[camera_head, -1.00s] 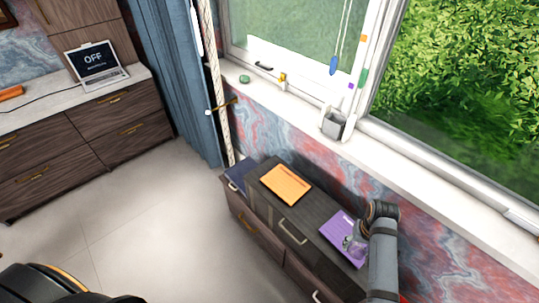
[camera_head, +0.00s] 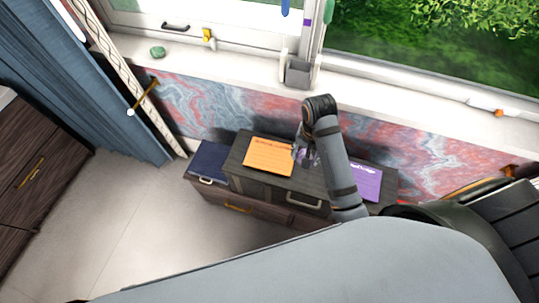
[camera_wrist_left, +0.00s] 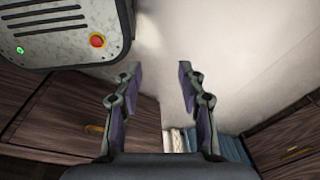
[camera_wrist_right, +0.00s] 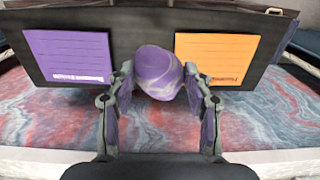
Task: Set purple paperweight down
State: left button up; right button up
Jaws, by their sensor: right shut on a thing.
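The purple paperweight (camera_wrist_right: 158,73) is a rounded, marbled purple and white piece between the fingers of my right gripper (camera_wrist_right: 160,82), which is shut on it. In the right wrist view it shows between the purple sheet (camera_wrist_right: 70,57) and the orange sheet (camera_wrist_right: 213,58). I cannot tell whether it touches the dark cabinet top. In the head view my right gripper (camera_head: 306,153) is over the cabinet, just right of the orange sheet (camera_head: 269,156), and largely hides the paperweight. My left gripper (camera_wrist_left: 158,82) is open and empty in the left wrist view, above the floor.
The purple sheet (camera_head: 366,182) lies right of my right arm on the cabinet. A dark blue box (camera_head: 209,161) stands at the cabinet's left end. Floor is free in front.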

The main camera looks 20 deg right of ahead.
jog(key=shift+w+a, duration=0.15)
jog(key=w+a+f, duration=0.2)
jog(key=w+f, duration=0.1)
jog(key=w, duration=0.1)
jog(key=w+a+f, duration=0.2)
jog(key=w+f, duration=0.1)
jog(key=w, duration=0.1)
jog(key=w+a+f+p, duration=0.1)
jog(key=w+a+f, duration=0.1)
jog(key=w+f, duration=0.1)
jog(key=shift+w+a+f, duration=0.1)
jog(key=shift+w+a, duration=0.2)
jog(key=shift+w, duration=0.1)
jog(key=shift+w+a+f, duration=0.2)
jog(key=shift+w+f, duration=0.1)
jog(key=shift+f, duration=0.15)
pick_arm(q)
jog(key=shift+w+a+r, duration=0.45)
jog(key=shift+a+r, duration=0.05)
pick_arm(e)
jog(key=shift+f, duration=1.45)
jog(key=shift+s, duration=0.1)
jog(key=o, duration=1.3)
jog(key=shift+f, duration=0.1)
